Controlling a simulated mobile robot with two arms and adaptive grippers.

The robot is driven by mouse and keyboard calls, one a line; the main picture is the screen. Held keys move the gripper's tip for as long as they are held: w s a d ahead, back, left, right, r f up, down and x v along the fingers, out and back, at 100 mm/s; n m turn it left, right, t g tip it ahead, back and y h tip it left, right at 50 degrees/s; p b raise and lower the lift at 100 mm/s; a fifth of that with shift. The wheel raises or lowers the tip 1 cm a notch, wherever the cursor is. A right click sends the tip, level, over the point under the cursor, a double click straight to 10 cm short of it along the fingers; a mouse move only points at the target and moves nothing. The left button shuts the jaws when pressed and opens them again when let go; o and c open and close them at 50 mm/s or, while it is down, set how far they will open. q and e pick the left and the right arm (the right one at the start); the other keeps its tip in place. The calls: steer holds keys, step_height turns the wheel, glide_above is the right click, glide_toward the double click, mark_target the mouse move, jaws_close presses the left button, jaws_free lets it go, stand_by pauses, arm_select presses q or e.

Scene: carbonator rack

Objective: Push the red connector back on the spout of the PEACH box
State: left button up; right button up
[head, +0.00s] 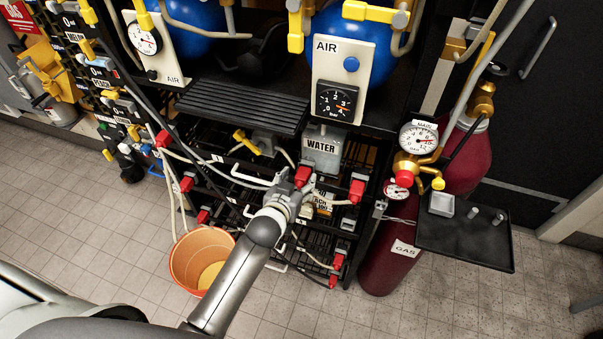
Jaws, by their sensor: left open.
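The PEACH box (322,204) sits in the rack below the WATER box (322,148), its label partly covered by my gripper. A red connector (302,177) shows at the fingers of my left gripper (294,184), in front of the PEACH box. The gripper is open, with its fingers around or close beside this connector; I cannot tell if they touch it. The spout is hidden, so I cannot tell how the connector sits on it. Another red connector (357,190) with a pale hose is to the right. My right gripper is out of view.
An orange bucket (188,262) stands on the floor left of my forearm. A dark red gas cylinder (388,262) and a black tray (465,238) stand right of the rack. Pale hoses and several red connectors hang along the rack front. Floor at front right is clear.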

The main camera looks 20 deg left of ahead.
mark_target(301, 176)
arm_select(q)
steer(key=shift+x, duration=2.05)
steer(key=shift+c, duration=0.9)
steer(key=c, duration=1)
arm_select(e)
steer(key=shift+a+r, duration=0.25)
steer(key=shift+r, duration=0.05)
arm_select(q)
steer(key=shift+s+p, duration=0.2)
steer(key=shift+p, duration=0.15)
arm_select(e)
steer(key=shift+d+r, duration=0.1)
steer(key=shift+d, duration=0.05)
arm_select(q)
steer(key=shift+s, duration=0.15)
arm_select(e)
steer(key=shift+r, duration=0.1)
arm_select(q)
steer(key=shift+s+p, duration=0.65)
steer(key=shift+s, duration=0.3)
steer(key=shift+s+p, duration=0.45)
steer(key=shift+s, duration=0.7)
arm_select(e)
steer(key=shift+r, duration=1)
